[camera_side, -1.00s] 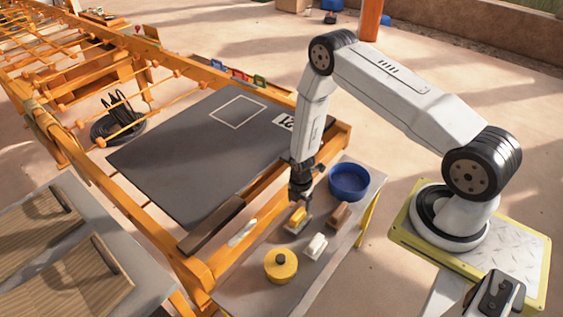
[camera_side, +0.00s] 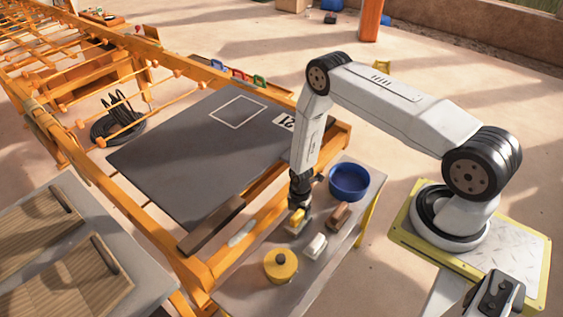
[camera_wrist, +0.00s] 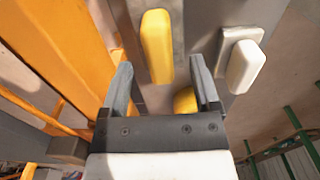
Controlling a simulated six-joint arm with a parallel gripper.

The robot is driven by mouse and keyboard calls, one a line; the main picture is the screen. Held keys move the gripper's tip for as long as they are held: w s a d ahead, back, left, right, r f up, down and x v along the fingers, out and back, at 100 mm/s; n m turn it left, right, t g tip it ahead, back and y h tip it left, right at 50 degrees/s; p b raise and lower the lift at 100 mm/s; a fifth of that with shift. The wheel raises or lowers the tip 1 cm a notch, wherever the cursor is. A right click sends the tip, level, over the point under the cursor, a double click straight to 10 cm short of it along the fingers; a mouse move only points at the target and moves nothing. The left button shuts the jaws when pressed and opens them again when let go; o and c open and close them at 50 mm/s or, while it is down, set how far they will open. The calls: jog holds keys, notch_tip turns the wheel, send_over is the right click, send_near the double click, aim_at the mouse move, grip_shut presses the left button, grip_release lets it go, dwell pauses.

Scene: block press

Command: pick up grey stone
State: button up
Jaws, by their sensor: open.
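My gripper (camera_side: 299,201) points down just above the yellow-topped block (camera_side: 297,216) on the small grey table. In the wrist view my gripper (camera_wrist: 159,78) has its two fingers wide apart with nothing held between them. The yellow block (camera_wrist: 157,45) shows beyond the fingertips, roughly between them. A pale grey elongated piece (camera_side: 241,235) lies at the left edge of the table, next to the orange frame. I cannot tell whether it is the grey stone, and no other clear grey stone shows.
A white-topped block (camera_side: 315,246) on a grey plate, a brown block (camera_side: 340,215), a blue bowl (camera_side: 348,183) and a yellow lidded pot (camera_side: 281,266) share the small table (camera_side: 240,288). The orange frame (camera_side: 199,270) with a dark board (camera_side: 190,160) stands to the left.

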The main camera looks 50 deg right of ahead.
jog(key=shift+f, duration=1.45)
grip_shut()
